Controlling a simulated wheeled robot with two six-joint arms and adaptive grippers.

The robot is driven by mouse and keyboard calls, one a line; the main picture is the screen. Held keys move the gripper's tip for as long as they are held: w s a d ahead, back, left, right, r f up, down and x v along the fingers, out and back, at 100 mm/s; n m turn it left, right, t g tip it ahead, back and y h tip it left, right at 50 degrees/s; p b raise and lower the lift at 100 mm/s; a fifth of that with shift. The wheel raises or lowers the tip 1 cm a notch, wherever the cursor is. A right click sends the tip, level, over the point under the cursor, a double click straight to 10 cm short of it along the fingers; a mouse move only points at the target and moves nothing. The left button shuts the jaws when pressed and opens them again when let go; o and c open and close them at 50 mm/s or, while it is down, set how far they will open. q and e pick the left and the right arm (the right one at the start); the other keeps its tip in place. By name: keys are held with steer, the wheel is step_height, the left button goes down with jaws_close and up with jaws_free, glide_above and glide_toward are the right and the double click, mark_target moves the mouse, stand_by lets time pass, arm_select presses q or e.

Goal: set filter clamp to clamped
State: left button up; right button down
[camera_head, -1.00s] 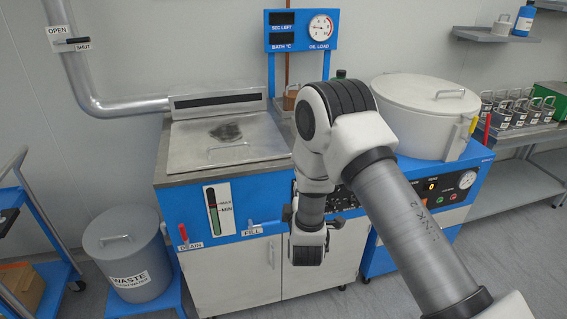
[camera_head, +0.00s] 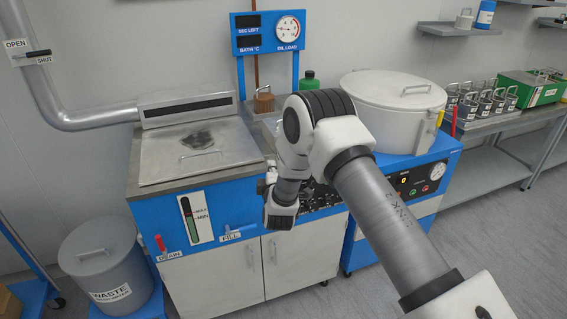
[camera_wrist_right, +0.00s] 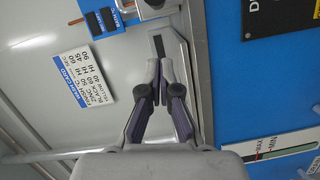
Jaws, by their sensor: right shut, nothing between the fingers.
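I cannot tell for sure which part is the filter clamp. A yellow handle (camera_head: 440,119) and a red upright handle (camera_head: 453,122) stand at the right side of a big grey lidded pot (camera_head: 392,125). My right arm crosses the head view and hides part of the worktop left of the pot. My right gripper (camera_wrist_right: 162,72) is shut and empty in the wrist view, its fingertips together. In the head view my right wrist hangs before the dark control panel, and the fingers are hard to make out. My left gripper is not in view.
A green bottle (camera_head: 309,80) stands behind the arm. A waste bin (camera_head: 100,270) stands at lower left. The floor at right is clear.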

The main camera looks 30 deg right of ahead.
steer(key=d, duration=0.3)
steer(key=d+p, duration=0.1)
steer(key=shift+s+d+f, duration=0.1)
steer(key=shift+d+f, duration=0.05)
steer(key=shift+f, duration=0.25)
steer(key=shift+d, duration=0.1)
steer(key=shift+s+d+n+y+p, duration=0.1)
steer(key=shift+s+n+y+p, duration=0.05)
steer(key=shift+n+y+p, duration=0.2)
